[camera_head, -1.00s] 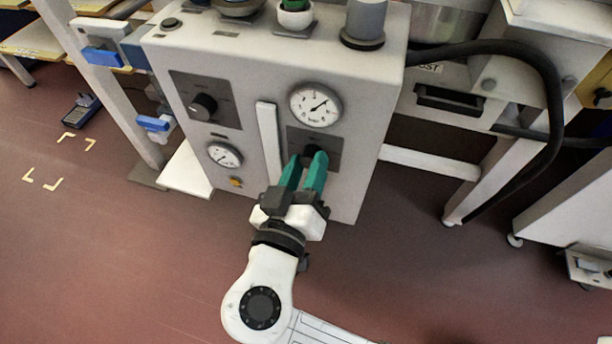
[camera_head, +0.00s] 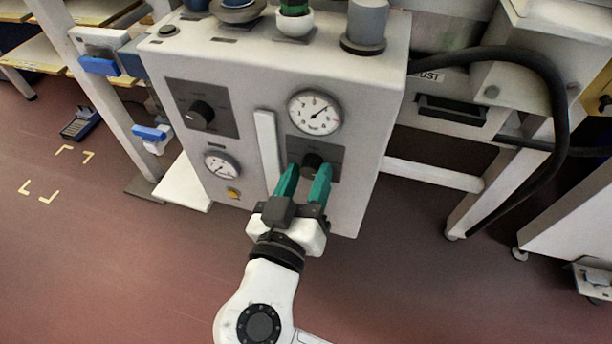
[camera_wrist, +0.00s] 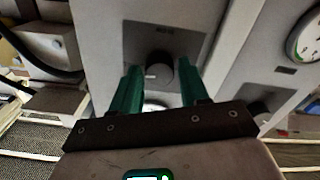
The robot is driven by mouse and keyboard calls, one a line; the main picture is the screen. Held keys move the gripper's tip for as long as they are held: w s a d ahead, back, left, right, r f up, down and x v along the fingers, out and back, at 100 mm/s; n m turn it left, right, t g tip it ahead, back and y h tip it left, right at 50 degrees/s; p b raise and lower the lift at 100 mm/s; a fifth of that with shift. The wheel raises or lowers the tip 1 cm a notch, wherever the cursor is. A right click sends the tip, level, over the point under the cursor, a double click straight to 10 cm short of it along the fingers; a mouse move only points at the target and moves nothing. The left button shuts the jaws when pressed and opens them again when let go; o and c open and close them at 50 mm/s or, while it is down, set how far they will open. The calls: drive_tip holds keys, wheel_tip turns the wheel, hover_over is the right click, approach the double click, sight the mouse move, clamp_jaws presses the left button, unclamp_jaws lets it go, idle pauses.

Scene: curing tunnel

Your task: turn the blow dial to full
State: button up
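A dark round dial (camera_head: 313,162) sits on a dark plate at the lower right of the grey cabinet's front. Its label cannot be read, so I cannot confirm that it is the blow dial. My gripper (camera_head: 306,173) is open in front of it, with teal fingers apart and nothing held. In the wrist view the dial (camera_wrist: 160,70) shows between and beyond the spread fingertips of my gripper (camera_wrist: 158,80), with gaps on both sides. The dial's pointer setting cannot be made out.
The grey cabinet (camera_head: 352,185) also bears a second dark dial (camera_head: 201,113), a large gauge (camera_head: 314,112), a smaller gauge (camera_head: 222,164) and an orange button (camera_head: 233,193). A black hose (camera_head: 553,100) arcs at the right. The floor in front is clear.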

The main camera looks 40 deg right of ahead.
drive_tip(key=shift+o, duration=1.2)
drive_tip(key=p+v, duration=0.2)
drive_tip(key=v, duration=0.8)
drive_tip(key=shift+s+a+p, duration=0.25)
drive_tip(key=shift+a+p, duration=0.05)
drive_tip(key=shift+p, duration=0.1)
